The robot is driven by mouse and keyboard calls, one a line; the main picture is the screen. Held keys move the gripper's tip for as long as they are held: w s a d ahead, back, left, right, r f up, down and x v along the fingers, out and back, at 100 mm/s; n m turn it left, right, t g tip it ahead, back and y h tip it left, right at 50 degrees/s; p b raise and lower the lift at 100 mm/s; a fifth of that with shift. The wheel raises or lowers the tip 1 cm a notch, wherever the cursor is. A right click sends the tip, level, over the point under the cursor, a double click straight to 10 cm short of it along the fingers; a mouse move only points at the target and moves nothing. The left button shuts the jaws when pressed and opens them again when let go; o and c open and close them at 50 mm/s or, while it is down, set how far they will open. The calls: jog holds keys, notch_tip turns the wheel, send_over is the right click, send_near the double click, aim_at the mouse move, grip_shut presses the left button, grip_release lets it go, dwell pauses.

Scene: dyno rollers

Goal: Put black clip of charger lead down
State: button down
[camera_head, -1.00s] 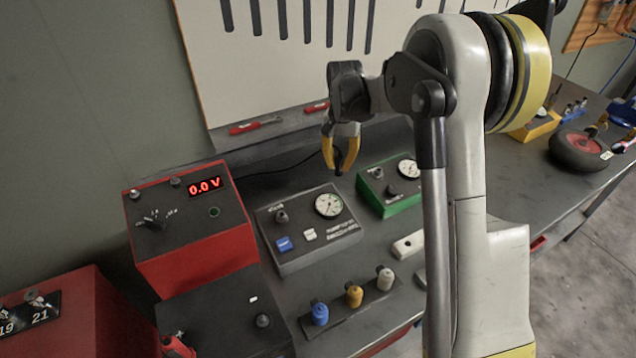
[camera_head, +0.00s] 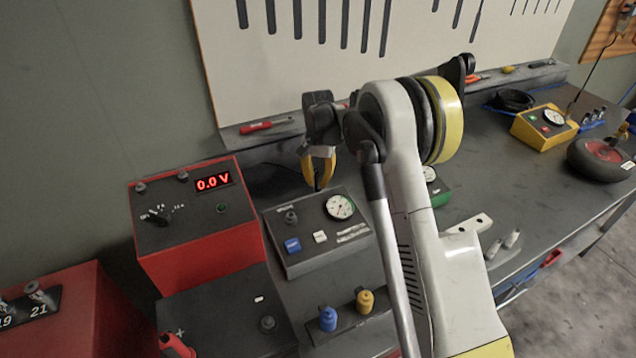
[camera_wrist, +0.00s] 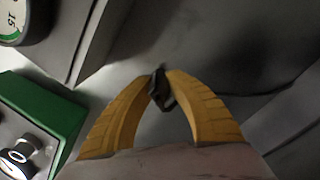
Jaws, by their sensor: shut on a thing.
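The black clip (camera_wrist: 161,92) is between the yellow fingertips of my gripper (camera_wrist: 163,76) in the wrist view; the gripper is shut on it. In the head view my gripper (camera_head: 318,172) hangs fingers down above the bench, behind the grey gauge box. The clip is hard to make out there. In the wrist view, bare dark grey surface shows beyond the clip. I cannot tell how far the clip is above it. The charger lead itself is not clear in either view now.
The grey gauge box (camera_head: 300,262) and red voltmeter box (camera_head: 190,245) stand near my gripper. The green gauge box (camera_wrist: 45,110) is close in the wrist view. A ledge with a red screwdriver (camera_head: 265,125) runs behind. Blue (camera_head: 328,319) and yellow (camera_head: 365,301) knobs stand in front.

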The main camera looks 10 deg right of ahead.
jog(key=c, duration=1.4)
grip_release()
jog(key=shift+f, duration=0.1)
